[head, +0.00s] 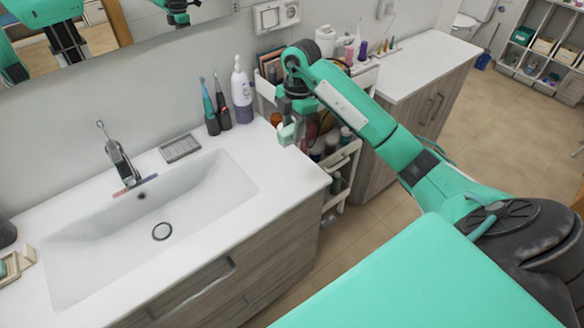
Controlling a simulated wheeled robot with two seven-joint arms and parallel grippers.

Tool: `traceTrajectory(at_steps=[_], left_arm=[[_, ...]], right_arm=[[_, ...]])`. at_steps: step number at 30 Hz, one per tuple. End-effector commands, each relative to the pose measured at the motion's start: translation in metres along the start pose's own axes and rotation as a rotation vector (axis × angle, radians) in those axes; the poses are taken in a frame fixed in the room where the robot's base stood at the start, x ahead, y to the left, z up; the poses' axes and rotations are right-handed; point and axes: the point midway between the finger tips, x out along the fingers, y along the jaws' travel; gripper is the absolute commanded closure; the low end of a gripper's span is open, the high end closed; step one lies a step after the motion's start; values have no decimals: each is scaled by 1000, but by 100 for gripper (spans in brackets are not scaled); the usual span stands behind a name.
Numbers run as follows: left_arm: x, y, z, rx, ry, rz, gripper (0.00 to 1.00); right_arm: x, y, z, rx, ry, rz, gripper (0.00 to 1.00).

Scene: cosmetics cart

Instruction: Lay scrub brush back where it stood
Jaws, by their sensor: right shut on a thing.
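My right gripper (290,131) hangs at the end of my right arm, by the right end of the sink counter and in front of the cosmetics cart (336,157). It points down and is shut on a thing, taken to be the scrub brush. The fingers and wrist hide that thing almost wholly, so its shape and tilt cannot be told. The cart stands in the gap between the two counters and holds several bottles and jars on its tiers. My arm covers part of its top. My left gripper is not in view.
A white pump bottle (241,92) and two electric toothbrushes (215,108) stand on the sink counter (286,180), left of my gripper. A grey soap dish (180,148) lies behind the basin (150,215). A second white counter (425,62) is to the right. The counter's front right part is clear.

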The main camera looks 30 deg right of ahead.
Motion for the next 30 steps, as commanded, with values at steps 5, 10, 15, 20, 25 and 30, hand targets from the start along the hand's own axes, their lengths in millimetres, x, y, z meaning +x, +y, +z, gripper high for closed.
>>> traceTrajectory(at_steps=[5,10,15,20,25,30], left_arm=[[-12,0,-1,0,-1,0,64],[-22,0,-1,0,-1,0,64],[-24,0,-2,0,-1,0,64],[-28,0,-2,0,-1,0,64],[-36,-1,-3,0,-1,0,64],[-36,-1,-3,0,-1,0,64]], right_arm=[[45,-2,5,1,3,-7,88],[84,-1,10,0,2,-4,88],[103,0,14,-1,0,-1,88],[115,-1,15,-1,1,-3,88],[139,-1,18,0,2,-3,88],[149,0,20,-3,-1,1,88]])
